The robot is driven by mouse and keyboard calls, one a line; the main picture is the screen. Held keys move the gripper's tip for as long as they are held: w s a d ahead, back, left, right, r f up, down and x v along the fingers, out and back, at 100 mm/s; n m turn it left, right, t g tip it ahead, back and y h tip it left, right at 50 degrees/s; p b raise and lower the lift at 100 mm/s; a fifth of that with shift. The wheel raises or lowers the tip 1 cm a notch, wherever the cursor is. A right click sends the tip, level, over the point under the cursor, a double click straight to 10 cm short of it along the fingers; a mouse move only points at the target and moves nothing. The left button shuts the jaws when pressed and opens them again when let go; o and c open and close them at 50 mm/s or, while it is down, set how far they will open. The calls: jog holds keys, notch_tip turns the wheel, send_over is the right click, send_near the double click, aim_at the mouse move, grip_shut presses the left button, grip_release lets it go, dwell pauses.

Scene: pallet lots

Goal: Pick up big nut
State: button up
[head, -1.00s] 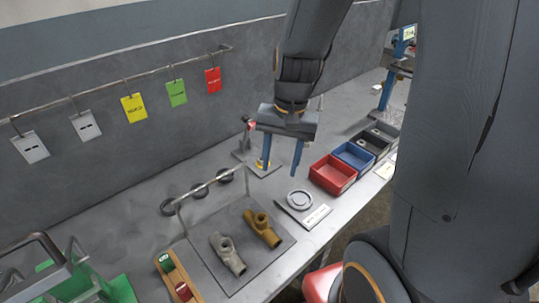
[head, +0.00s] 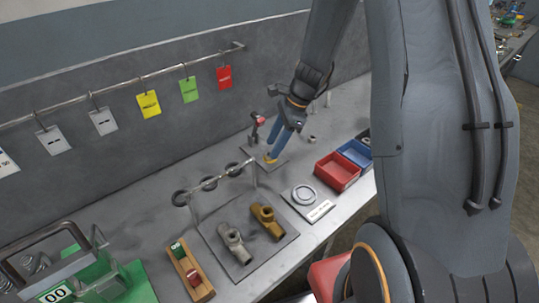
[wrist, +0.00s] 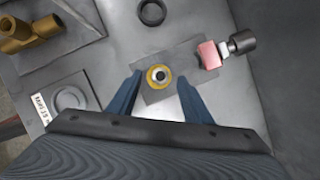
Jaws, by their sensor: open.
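A yellow round piece with a pale ring and dark centre (wrist: 158,77) sits on a grey plate (wrist: 185,62) in the wrist view; I cannot tell for sure whether it is the big nut. In the head view its yellow edge (head: 270,159) shows by my fingertips. My gripper (wrist: 161,82) is open, with one blue finger to each side of the yellow piece in the wrist picture. No hold on it shows. In the head view my gripper (head: 276,146) points down at the plate, and its fingers partly hide the piece.
A rack with dark rings (head: 208,184), a brass valve body (head: 266,220) and a grey one (head: 234,243) are nearer. Red (head: 337,171) and blue (head: 355,153) bins stand to the right.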

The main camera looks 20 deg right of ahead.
jog(key=shift+x, duration=1.45)
jog(key=shift+d, duration=0.1)
grip_shut()
